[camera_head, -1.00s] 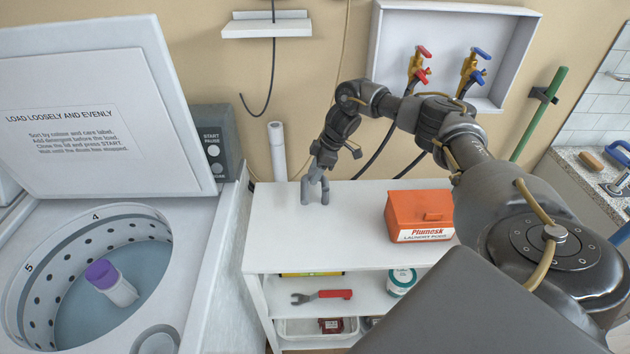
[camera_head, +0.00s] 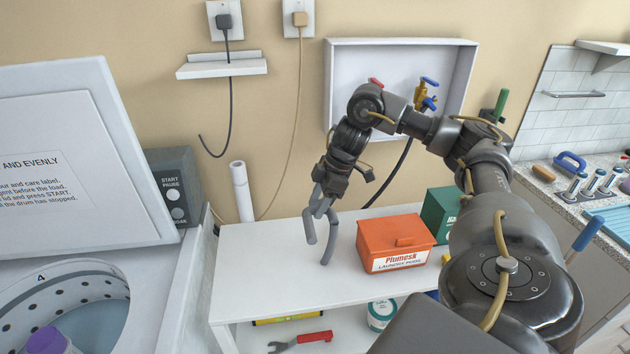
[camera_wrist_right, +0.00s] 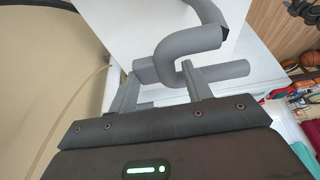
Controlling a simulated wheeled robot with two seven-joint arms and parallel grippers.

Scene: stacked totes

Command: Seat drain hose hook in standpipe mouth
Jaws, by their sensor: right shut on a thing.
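The drain hose hook (camera_head: 333,240) is a grey bent tube with its two legs hanging down over the white shelf top. My right gripper (camera_head: 321,203) is shut on its upper part. In the right wrist view the grey hook (camera_wrist_right: 198,43) sits between the fingers of my right gripper (camera_wrist_right: 163,88), its curved part pointing away. The standpipe (camera_head: 242,192) is a white upright tube against the wall, to the left of the hook and apart from it. Its mouth is at the top. My left gripper is not in view.
An orange laundry box (camera_head: 393,244) stands on the shelf unit (camera_head: 262,262) right of the hook, with a green box (camera_head: 438,212) behind. The open washer lid (camera_head: 50,150) and control box (camera_head: 172,187) are left. A small wall ledge (camera_head: 222,67) and hanging cables are above the standpipe.

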